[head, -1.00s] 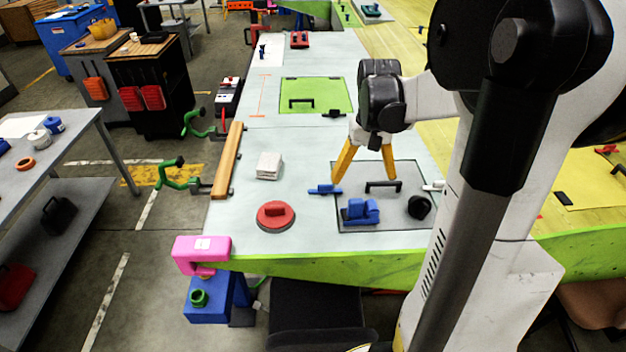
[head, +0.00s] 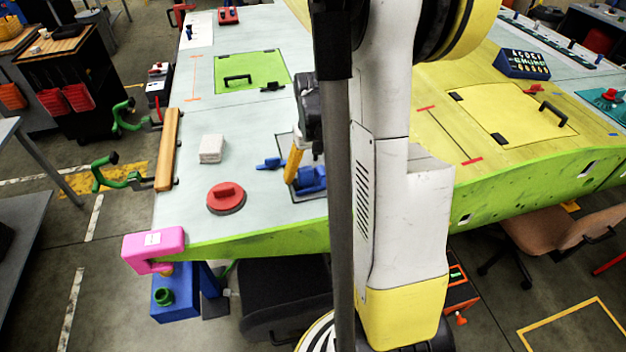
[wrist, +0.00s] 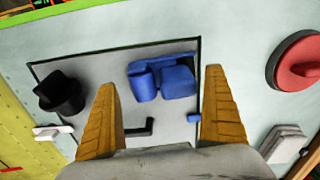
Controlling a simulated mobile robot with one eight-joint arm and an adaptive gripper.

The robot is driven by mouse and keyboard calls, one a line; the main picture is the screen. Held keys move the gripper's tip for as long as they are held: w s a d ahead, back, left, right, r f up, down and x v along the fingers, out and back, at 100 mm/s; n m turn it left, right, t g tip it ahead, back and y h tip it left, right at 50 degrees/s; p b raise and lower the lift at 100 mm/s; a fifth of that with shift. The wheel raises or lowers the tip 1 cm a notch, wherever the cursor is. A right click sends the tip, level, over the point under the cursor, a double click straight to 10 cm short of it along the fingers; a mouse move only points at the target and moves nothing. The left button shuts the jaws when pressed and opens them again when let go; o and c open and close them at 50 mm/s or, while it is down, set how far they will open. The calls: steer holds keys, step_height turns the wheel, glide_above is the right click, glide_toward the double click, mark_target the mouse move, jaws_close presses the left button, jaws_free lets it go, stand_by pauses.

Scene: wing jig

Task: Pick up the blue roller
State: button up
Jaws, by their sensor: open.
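The blue roller (head: 313,180), a blocky blue piece with a rounded part, lies on the grey square panel near the front edge of the wing surface. It is partly hidden by my arm in the head view. In the wrist view the blue roller (wrist: 163,80) shows between my two yellow fingertips, beyond them. My gripper (wrist: 160,84) is open and empty, above the panel. In the head view only one finger of my gripper (head: 292,170) shows clearly, overlapping the roller's left side. I cannot tell the height between them.
A black knob-like piece (wrist: 62,93) and a dark handle (wrist: 140,130) are on the panel. A small blue clip (head: 268,163) is at its edge. A red disc (head: 226,197) and a white block (head: 211,148) sit to the left. A pink clamp (head: 152,246) grips the front corner.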

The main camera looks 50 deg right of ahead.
mark_target(315, 170)
steer(key=c, duration=1.4)
steer(key=shift+r, duration=0.15)
steer(key=r, duration=0.3)
steer(key=r+p, duration=0.1)
steer(key=shift+d+r, duration=0.2)
steer(key=shift+d, duration=0.05)
steer(key=s+d+r, duration=0.1)
steer(key=d+r, duration=0.1)
steer(key=d, duration=0.1)
steer(key=d+r, duration=0.2)
steer(key=d, duration=0.2)
steer(key=s+d+r, duration=0.1)
steer(key=d+r, duration=0.1)
steer(key=d, duration=0.1)
steer(key=shift+s+d+r+p, duration=0.2)
steer(key=shift+s+d+p, duration=0.15)
steer(key=shift+d, duration=0.05)
